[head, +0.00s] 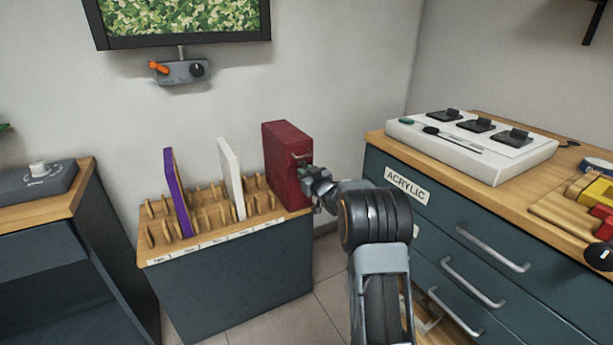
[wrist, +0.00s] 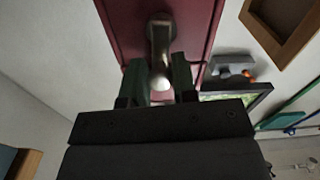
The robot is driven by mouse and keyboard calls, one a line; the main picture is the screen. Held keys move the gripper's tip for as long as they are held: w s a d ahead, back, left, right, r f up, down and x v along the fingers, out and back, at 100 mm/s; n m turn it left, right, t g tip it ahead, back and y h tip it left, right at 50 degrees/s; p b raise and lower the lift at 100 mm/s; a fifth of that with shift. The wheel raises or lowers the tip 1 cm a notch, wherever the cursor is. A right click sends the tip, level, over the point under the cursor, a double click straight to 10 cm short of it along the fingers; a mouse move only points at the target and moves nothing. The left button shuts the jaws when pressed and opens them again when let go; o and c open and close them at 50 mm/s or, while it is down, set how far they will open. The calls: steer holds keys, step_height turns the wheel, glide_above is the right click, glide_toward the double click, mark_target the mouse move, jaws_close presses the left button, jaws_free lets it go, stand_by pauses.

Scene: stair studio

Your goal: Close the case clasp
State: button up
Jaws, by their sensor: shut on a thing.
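A dark red case (head: 287,160) stands upright at the right end of the slotted rack in the head view. A metal clasp (head: 300,156) shows on its narrow side facing me. The wrist view shows the red case (wrist: 118,28) close up, with the clasp (wrist: 160,45) as a metal bar with a pale rounded end. My gripper (wrist: 165,85) is shut on the clasp, with one finger on each side of the pale end. In the head view my gripper (head: 318,188) is at the case's front side, and its fingertips are partly hidden.
The wooden rack (head: 215,235) holds a purple panel (head: 175,190) and a white panel (head: 231,178) left of the case. A teal drawer cabinet (head: 480,245) stands close to the right of my arm. A wall control box (head: 182,73) hangs under a framed picture.

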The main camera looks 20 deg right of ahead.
steer(key=shift+o, duration=0.4)
steer(key=shift+f+n+b, duration=0.1)
steer(key=shift+n+b, duration=0.7)
steer(key=shift+n, duration=0.2)
steer(key=shift+o, duration=0.3)
steer(key=shift+r+n, duration=0.2)
steer(key=shift+n, duration=0.2)
steer(key=o, duration=0.6)
steer(key=shift+o, duration=0.6)
steer(key=shift+a, duration=0.15)
steer(key=shift+s, duration=0.15)
steer(key=s+d+p, duration=0.1)
steer(key=s+p, duration=0.1)
steer(key=s, duration=1.1)
steer(key=shift+s+d+p, duration=0.25)
steer(key=shift+p, duration=0.05)
